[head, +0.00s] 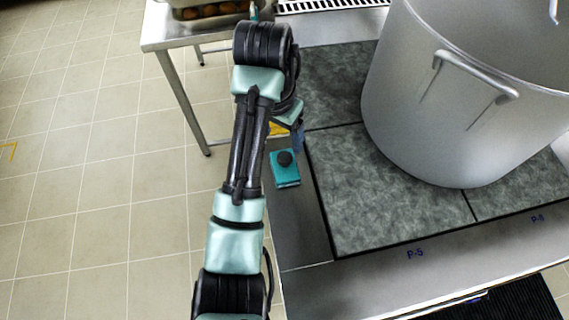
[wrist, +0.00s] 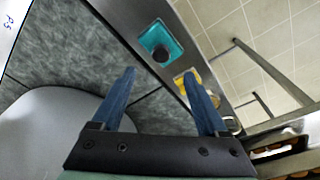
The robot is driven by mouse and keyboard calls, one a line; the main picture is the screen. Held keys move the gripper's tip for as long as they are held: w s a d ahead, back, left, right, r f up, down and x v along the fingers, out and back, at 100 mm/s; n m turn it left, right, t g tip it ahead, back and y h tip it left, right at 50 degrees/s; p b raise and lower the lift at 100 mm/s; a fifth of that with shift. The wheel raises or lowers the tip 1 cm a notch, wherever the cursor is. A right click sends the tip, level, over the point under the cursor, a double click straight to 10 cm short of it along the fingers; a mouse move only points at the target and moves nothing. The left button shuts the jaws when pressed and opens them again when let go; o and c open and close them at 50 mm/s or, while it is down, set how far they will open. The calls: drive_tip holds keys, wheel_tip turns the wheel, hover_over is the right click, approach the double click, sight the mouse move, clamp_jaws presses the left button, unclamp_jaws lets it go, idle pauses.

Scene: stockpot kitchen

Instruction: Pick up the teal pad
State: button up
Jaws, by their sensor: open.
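The teal pad (head: 287,179) lies on the steel counter strip beside the dark stone-like panels, with a round black knob on top. It also shows in the wrist view (wrist: 157,35), near the top middle, beyond my fingertips. My gripper (wrist: 159,72) is open, with two blue fingers spread and nothing between them. In the head view my gripper (head: 297,138) is mostly hidden by the arm; a blue finger shows just above and right of the pad, apart from it in the picture.
A large steel stockpot (head: 440,105) stands on the dark panels to the right. A yellow item (head: 278,129), partly hidden by my arm, lies on the counter strip behind the pad. A side table (head: 165,38) with a food container (head: 212,10) is at the back. Open floor lies left.

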sight(284, 157)
drive_tip(key=f, duration=0.3)
drive_tip(key=w+f+p, duration=0.1)
drive_tip(key=f, duration=0.7)
drive_tip(key=shift+w+d, duration=0.25)
drive_tip(key=shift+d, duration=0.15)
clamp_jaws()
